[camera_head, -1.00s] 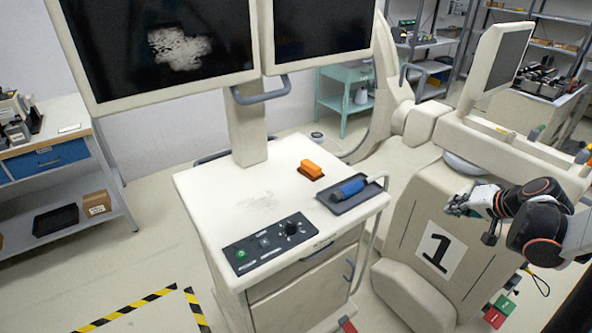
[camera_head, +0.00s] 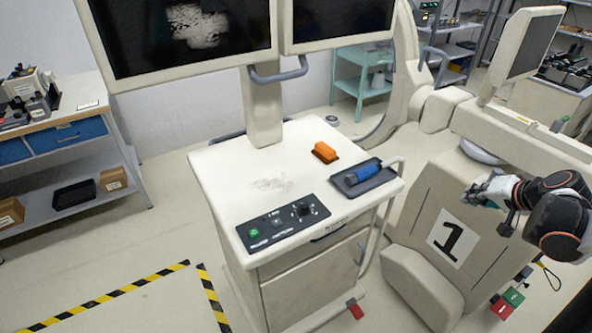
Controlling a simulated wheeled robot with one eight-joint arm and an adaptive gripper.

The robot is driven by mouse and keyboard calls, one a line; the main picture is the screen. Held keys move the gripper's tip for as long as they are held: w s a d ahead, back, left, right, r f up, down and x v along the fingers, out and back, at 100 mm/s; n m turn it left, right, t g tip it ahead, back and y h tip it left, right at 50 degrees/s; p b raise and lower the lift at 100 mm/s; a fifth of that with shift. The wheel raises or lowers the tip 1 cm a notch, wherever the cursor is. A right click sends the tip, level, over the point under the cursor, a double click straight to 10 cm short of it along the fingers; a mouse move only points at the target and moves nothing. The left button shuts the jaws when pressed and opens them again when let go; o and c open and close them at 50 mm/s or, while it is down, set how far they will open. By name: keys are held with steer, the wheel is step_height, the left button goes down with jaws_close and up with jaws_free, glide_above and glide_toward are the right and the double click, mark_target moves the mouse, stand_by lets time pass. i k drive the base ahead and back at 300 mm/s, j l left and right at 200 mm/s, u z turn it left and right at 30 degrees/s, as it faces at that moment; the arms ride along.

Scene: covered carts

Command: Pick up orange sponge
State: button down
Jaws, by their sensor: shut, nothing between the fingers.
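The orange sponge (camera_head: 325,151) is a small block with a dark underside. It lies on the white top of the cart (camera_head: 225,172), towards its back right. My gripper (camera_head: 472,198) is at the right, in front of the white machine body marked 1 and apart from the cart. It is shut and empty, well to the right of the sponge and not touching it. The fingertips are small in this view.
A dark tray (camera_head: 385,176) with a blue-handled tool (camera_head: 360,174) lies right of the sponge. A control panel (camera_head: 282,224) is at the cart's front edge. Monitors (camera_head: 180,35) stand over its back. A bent handle rail runs along its right side.

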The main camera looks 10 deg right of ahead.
mark_target(327, 154)
steer(key=i+l+u, duration=0.75)
steer(key=i, duration=0.15)
